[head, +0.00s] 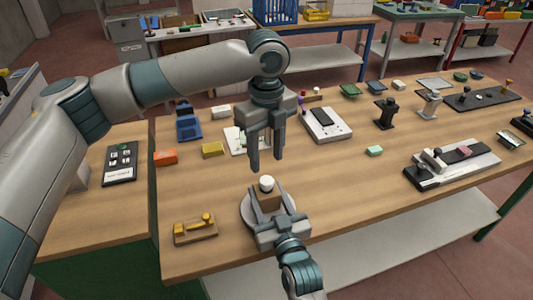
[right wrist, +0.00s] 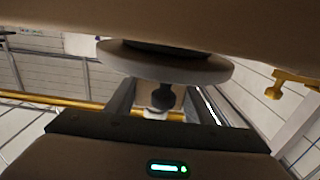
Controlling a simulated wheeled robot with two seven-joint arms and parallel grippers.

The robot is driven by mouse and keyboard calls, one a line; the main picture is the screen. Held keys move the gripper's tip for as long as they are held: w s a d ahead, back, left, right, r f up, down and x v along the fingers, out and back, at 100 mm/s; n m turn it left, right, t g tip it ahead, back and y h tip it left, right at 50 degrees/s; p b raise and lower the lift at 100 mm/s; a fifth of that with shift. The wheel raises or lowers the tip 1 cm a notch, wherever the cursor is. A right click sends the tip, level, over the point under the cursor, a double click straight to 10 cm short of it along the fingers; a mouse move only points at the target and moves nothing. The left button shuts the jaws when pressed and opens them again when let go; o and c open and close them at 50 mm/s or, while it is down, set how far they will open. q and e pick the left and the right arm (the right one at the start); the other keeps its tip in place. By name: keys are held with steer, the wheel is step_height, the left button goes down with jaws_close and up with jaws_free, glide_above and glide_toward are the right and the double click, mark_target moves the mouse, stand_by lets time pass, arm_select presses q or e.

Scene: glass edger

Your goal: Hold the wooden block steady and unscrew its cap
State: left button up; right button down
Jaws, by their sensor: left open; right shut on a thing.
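The wooden block (head: 270,204) stands on a round grey disc (head: 247,208) near the front edge of the bench. Its white cap (head: 266,183) sits on top of the block. My right gripper (head: 268,197) comes from the front and is shut on the block, with one finger on each side. In the right wrist view the disc (right wrist: 120,58) and the white cap (right wrist: 155,114) show between and beyond the fingers, picture upside down. My left gripper (head: 267,163) points down, open and empty, above the cap and apart from it.
A yellow-handled device (head: 195,228) lies left of the disc. Orange (head: 165,157) and yellow (head: 213,149) blocks lie behind it. A white device (head: 327,124) stands behind my left gripper, and a long clamp fixture (head: 452,165) is at right. The bench right of the disc is clear.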

mark_target(266, 180)
arm_select(q)
steer(key=m, duration=0.4)
steer(key=shift+m, duration=0.3)
steer(key=m, duration=0.8)
steer(key=shift+m, duration=0.3)
steer(key=m, duration=0.4)
steer(key=shift+f, duration=0.15)
steer(key=shift+f, duration=3.85)
